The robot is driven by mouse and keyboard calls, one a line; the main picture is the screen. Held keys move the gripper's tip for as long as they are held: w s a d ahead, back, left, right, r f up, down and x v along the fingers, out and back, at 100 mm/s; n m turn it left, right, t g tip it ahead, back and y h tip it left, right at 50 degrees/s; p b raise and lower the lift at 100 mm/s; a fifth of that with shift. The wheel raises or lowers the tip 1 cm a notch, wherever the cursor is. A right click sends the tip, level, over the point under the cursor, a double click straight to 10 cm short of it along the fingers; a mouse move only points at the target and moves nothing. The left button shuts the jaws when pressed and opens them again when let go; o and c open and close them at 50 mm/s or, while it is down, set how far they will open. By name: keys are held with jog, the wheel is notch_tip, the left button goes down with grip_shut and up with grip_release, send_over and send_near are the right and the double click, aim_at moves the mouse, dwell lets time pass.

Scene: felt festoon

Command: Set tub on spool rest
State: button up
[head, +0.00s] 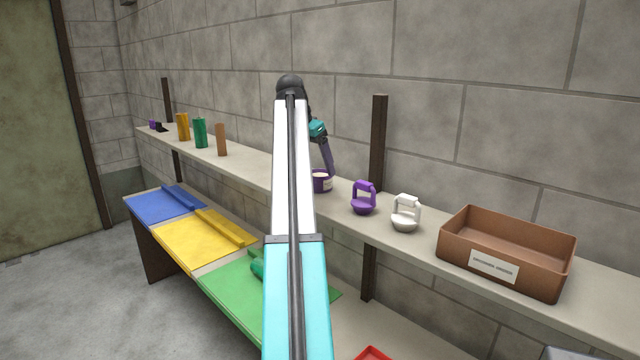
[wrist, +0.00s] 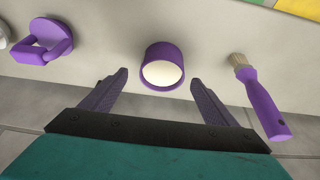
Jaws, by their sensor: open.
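A purple tub with a cream-coloured inside or filling (wrist: 163,66) stands on the upper shelf in the wrist view. It also shows in the head view (head: 326,185), just right of my arm and partly hidden by it. My gripper (wrist: 158,79) is open and empty, with one finger on each side of the tub's near edge and a gap on both sides. In the head view my gripper (head: 327,162) reaches down above the tub. I cannot tell which thing is the spool rest.
A purple-handled brush (wrist: 262,100) lies right of the tub in the wrist view. A purple handled piece (head: 363,200), a white one (head: 405,215) and a brown labelled box (head: 508,249) stand on the shelf (head: 610,290). Wooden posts (head: 378,145) and a block wall stand behind.

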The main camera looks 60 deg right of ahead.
aim_at(320, 174)
jog(key=shift+f, duration=0.1)
jog(key=shift+p+x, duration=0.9)
jog(key=shift+x, duration=1.6)
jog(key=shift+w, duration=0.15)
jog(key=shift+d, duration=0.1)
jog(key=c, duration=1.5)
jog(key=shift+c, duration=0.2)
jog(key=shift+r+b, duration=0.65)
jog(key=shift+r, duration=1.15)
jog(key=s+a+b, duration=0.1)
jog(key=s+a, duration=0.1)
jog(key=a, duration=0.2)
jog(key=s+a+r+b, duration=0.1)
jog(key=s+a, duration=0.2)
jog(key=a, duration=0.2)
jog(key=s+a+b, duration=0.1)
jog(key=s+a, duration=0.1)
jog(key=a, duration=0.3)
jog(key=shift+s+a+r, duration=0.1)
jog(key=shift+s+r, duration=0.15)
